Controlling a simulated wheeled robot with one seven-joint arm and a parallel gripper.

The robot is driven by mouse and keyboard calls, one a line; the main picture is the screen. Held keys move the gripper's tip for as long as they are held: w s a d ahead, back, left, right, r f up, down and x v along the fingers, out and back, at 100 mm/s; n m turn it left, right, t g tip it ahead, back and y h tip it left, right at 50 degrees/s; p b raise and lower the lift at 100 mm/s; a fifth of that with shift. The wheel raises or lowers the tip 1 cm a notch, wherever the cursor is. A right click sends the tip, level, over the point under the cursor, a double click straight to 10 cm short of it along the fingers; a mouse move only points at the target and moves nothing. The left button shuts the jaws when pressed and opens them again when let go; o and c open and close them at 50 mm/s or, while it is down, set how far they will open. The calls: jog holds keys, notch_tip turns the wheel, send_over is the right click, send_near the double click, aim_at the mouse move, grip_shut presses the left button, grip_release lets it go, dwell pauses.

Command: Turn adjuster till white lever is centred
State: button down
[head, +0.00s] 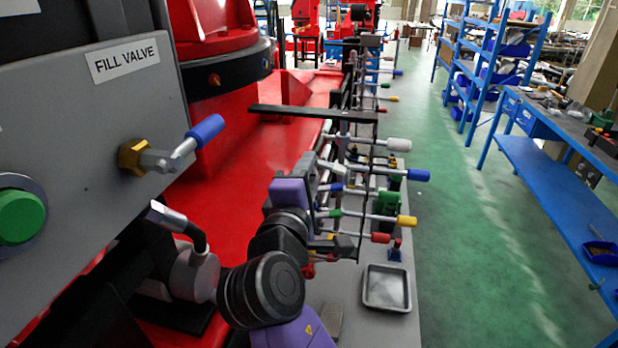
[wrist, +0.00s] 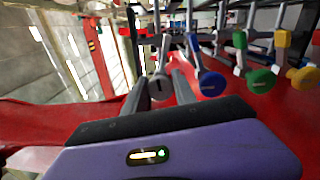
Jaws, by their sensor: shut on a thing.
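The white lever (head: 398,145) points right out of the lever bank in the head view, above the blue lever (head: 418,175). Its exact angle against a centre mark cannot be told. My gripper (head: 318,172) reaches into the left side of the bank, its tips mostly hidden there. In the wrist view my gripper (wrist: 161,84) has its two grey fingers closed on either side of a grey round piece with a dark mark, seemingly the adjuster (wrist: 160,89). In the head view the adjuster is not clearly visible.
Beside the grey piece hang the blue (wrist: 212,83), green (wrist: 260,80) and yellow (wrist: 302,77) lever ends. A yellow lever (head: 406,222) and red lever (head: 380,238) stick out lower down. A metal tray (head: 387,308) lies below. The green floor (head: 460,240) is free.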

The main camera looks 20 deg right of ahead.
jog(key=shift+f+m+b, duration=0.1)
jog(key=shift+m+b, duration=0.2)
jog(key=shift+m, duration=0.4)
jog(key=c, duration=1)
grip_release()
jog(key=shift+c, duration=0.2)
jog(key=shift+s, duration=0.1)
jog(key=b+v, duration=0.2)
jog(key=v, duration=0.5)
jog(key=shift+s+a, duration=0.2)
jog(key=shift+s, duration=0.05)
